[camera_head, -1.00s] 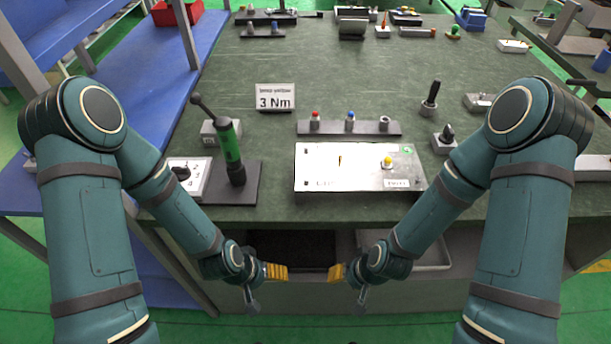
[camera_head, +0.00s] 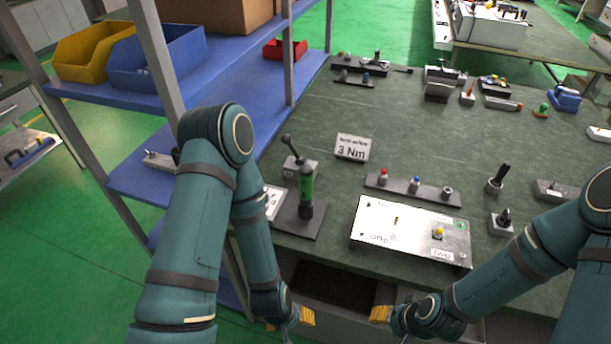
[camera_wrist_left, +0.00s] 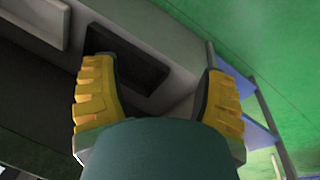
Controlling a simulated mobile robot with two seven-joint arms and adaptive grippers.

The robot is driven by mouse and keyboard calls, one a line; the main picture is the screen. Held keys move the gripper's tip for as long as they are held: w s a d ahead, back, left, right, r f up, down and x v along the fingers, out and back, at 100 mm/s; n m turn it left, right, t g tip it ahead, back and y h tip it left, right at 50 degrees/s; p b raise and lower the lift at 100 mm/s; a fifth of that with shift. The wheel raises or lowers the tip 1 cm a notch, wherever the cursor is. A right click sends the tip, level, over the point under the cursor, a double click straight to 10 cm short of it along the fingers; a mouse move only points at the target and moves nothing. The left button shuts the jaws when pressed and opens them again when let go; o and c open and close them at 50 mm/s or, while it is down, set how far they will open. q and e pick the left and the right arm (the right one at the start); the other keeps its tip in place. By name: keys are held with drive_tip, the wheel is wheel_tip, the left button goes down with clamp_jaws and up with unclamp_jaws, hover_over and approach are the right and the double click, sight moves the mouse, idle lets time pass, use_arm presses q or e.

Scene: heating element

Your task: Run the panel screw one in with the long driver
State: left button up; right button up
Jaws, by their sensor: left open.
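The panel (camera_head: 372,232) is a pale flat box near the table's front edge, with labels reading ONE and TWO. A small brass-coloured upright piece (camera_head: 397,220) stands near ONE, and a yellow-topped piece (camera_head: 438,233) stands near TWO. My left gripper (camera_head: 304,316) is open and empty, also in the left wrist view (camera_wrist_left: 157,68). My right gripper (camera_head: 381,313) is below the table edge, its opening unclear.
A sign reading 3 Nm (camera_head: 352,147) stands behind the green-handled tool. A dark rack (camera_head: 400,188) with several coloured-top pieces lies behind the panel. A blue shelf with yellow (camera_head: 92,55) and blue bins (camera_head: 160,62) stands at left.

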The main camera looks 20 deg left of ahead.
use_arm(q)
drive_tip(key=w+a+r+t+y, duration=0.2)
drive_tip(key=w+r+t+y, duration=0.1)
drive_tip(key=w+t+y, duration=0.15)
drive_tip(key=t+y+b, duration=0.4)
drive_tip(key=t+b, duration=0.4)
drive_tip(key=t, duration=0.3)
approach(306, 186)
drive_tip(key=b+x, duration=0.1)
drive_tip(key=x, duration=0.4)
drive_tip(key=shift+w+a+f, duration=0.1)
drive_tip(key=shift+w+f, duration=0.05)
drive_tip(key=shift+w, duration=0.25)
drive_tip(key=shift+b+x, duration=0.45)
drive_tip(key=shift+x, duration=2.55)
clamp_jaws()
use_arm(e)
wheel_tip(306, 186, down, 9)
drive_tip(key=shift+s, duration=0.45)
drive_tip(key=shift+a, duration=0.1)
